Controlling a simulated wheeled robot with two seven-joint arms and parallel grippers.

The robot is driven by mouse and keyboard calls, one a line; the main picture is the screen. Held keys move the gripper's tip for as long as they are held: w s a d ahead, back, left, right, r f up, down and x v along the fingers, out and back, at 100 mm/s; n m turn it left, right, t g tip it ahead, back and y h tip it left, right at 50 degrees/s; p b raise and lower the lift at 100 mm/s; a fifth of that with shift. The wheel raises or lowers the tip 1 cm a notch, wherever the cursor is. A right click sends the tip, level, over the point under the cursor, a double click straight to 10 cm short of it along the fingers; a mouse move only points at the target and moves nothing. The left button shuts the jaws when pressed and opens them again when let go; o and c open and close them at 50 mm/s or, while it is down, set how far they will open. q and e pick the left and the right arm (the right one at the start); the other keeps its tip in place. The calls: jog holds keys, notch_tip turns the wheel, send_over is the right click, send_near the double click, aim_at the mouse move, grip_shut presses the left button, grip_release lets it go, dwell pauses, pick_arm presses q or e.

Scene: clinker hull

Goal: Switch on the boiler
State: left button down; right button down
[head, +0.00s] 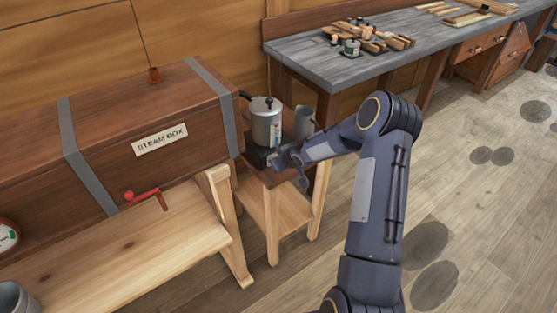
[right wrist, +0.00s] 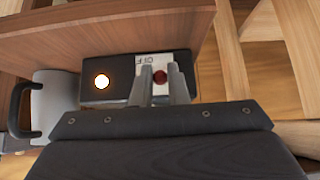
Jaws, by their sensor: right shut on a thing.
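In the right wrist view the black base (right wrist: 120,90) carries a glowing orange-white lamp (right wrist: 102,81) and a white plate (right wrist: 149,60) with lettering that looks like OFF, upside down. A red knob (right wrist: 160,76) sits on this plate. My right gripper (head: 277,160) is at the base's front; in its wrist view its fingers (right wrist: 160,84) are shut on the red knob. My left gripper is not in view.
The wooden steam box (head: 150,115) with a red valve handle (head: 142,196) stands left of the boiler. A grey mug-like vessel (head: 304,122) is just right of the pot. A workbench (head: 350,68) with tools runs behind. The floor at right is open.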

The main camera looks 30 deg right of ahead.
jog(key=c, duration=1.5)
grip_release()
jog(key=shift+o, duration=0.2)
jog(key=v, duration=0.7)
jog(key=shift+s+r, duration=0.25)
jog(key=shift+r, duration=0.05)
